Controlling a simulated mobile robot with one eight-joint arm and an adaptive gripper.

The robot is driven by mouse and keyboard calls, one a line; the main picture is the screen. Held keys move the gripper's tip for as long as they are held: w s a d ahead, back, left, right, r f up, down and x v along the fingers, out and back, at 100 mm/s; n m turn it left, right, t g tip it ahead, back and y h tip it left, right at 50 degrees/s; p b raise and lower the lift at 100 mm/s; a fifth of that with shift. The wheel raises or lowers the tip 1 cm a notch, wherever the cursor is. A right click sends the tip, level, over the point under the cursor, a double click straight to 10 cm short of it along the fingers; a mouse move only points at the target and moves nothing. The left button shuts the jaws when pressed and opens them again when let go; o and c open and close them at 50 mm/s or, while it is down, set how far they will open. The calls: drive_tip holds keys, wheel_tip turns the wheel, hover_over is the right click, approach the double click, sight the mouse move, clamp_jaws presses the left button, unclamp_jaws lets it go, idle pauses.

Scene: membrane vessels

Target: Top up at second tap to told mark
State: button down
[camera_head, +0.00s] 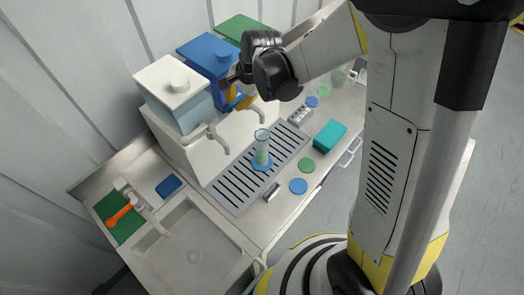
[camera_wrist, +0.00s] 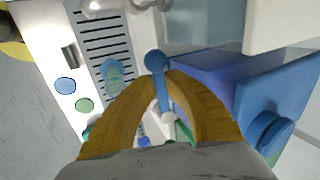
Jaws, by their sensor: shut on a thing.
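A clear measuring cylinder (camera_head: 262,148) with a blue foot stands upright on the slotted drip tray (camera_head: 229,186), in front of the second tap (camera_head: 259,110). It holds pale greenish liquid; its marks are too small to read. The cylinder also shows in the wrist view (camera_wrist: 114,78). The blue vessel (camera_head: 209,57) stands between the white-lidded vessel (camera_head: 170,84) and the green-lidded one (camera_head: 240,28). My gripper (camera_head: 238,98) is at the front of the blue vessel. In the wrist view its yellow fingers (camera_wrist: 165,92) are shut on a blue tap lever (camera_wrist: 159,82).
A teal box (camera_head: 330,136), a green disc (camera_head: 306,165) and a blue disc (camera_head: 298,186) lie right of the tray. A small rack (camera_head: 300,115) stands behind. A sink (camera_head: 193,257) and an orange-handled tool (camera_head: 119,216) on a green mat are at left front.

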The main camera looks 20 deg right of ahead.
drive_tip(key=shift+s+d+n+g+y+b, duration=0.35)
drive_tip(key=shift+d+n+g+b, duration=0.15)
drive_tip(key=shift+n, duration=0.9)
drive_tip(key=shift+s+d+n+g+y+b, duration=0.25)
drive_tip(key=shift+s+d+n+g+b, duration=0.25)
drive_tip(key=shift+n, duration=0.9)
drive_tip(key=shift+s+d+n+g+y+b, duration=0.15)
drive_tip(key=shift+d+n+g+y+b, duration=0.35)
drive_tip(key=shift+n, duration=0.9)
drive_tip(key=shift+d, duration=0.15)
idle(3.6)
